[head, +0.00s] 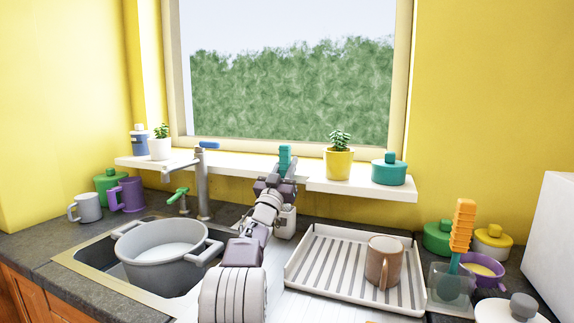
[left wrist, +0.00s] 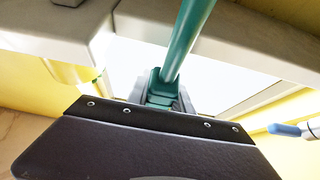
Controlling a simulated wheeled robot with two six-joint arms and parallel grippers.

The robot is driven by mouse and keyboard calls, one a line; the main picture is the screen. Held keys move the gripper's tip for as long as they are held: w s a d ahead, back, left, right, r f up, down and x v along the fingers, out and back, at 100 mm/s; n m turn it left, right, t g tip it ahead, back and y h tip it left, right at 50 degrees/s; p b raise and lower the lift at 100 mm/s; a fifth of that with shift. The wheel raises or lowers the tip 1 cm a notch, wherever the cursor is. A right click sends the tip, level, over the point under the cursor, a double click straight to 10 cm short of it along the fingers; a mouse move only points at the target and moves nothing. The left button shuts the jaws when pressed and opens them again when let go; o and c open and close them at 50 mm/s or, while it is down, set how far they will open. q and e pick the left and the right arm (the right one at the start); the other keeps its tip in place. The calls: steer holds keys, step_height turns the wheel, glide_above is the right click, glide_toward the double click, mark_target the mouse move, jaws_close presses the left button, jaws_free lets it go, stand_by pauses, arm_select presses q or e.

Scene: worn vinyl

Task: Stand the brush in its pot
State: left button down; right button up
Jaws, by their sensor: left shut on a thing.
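My left gripper (head: 275,181) is shut on a teal brush (head: 285,157), raised in front of the window sill. In the head view a blocky teal part stands up above the fingers. The left wrist view shows the brush's long green handle (left wrist: 190,40) running out of the teal block between the fingers. The brush's other end is hidden. My right gripper is not in view.
A dish rack (head: 330,285) holds a brown mug (head: 383,262). At right, an orange-headed tool (head: 462,225) leans in a clear grey holder (head: 452,287). A grey pan (head: 165,265) sits in the sink beside the tap (head: 203,185). A yellow plant pot (head: 339,164) stands on the sill.

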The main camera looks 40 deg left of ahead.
arm_select(q)
steer(key=shift+f, duration=0.5)
steer(key=shift+r, duration=0.1)
steer(key=c, duration=1.1)
jaws_free()
steer(key=shift+o, duration=0.2)
steer(key=shift+s, duration=0.1)
steer(key=shift+s+d+f, duration=0.1)
steer(key=shift+s+f, duration=0.15)
steer(key=shift+f, duration=0.1)
steer(key=b+v, duration=0.7)
steer(key=v, duration=0.1)
steer(key=shift+b, duration=0.3)
steer(key=shift+s, duration=0.1)
